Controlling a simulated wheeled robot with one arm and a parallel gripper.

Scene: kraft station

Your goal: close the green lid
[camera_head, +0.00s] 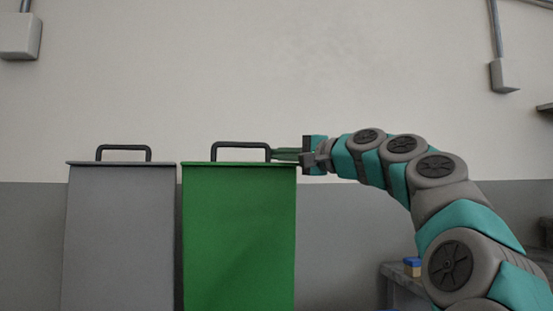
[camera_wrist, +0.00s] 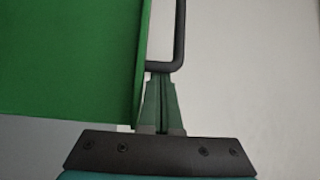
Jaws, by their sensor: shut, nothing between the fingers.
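The green lid (camera_head: 239,235) stands upright as a tall panel in the middle of the head view, with a dark bar handle (camera_head: 241,145) along its top edge. My gripper (camera_head: 274,154) reaches in from the right, its fingertips at the right end of that handle, just above the lid's top edge. In the wrist view the green lid (camera_wrist: 65,60) fills the left side, and the handle (camera_wrist: 178,40) comes down to the tips of my gripper (camera_wrist: 160,77). The fingers are together with nothing between them. I cannot tell whether they touch the handle or the lid.
A similar grey lid (camera_head: 118,235) with a dark handle (camera_head: 123,148) stands upright to the left, a narrow gap away. A grey bench (camera_head: 397,273) with a small blue and yellow object (camera_head: 412,267) is at lower right. The wall above the lids is clear.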

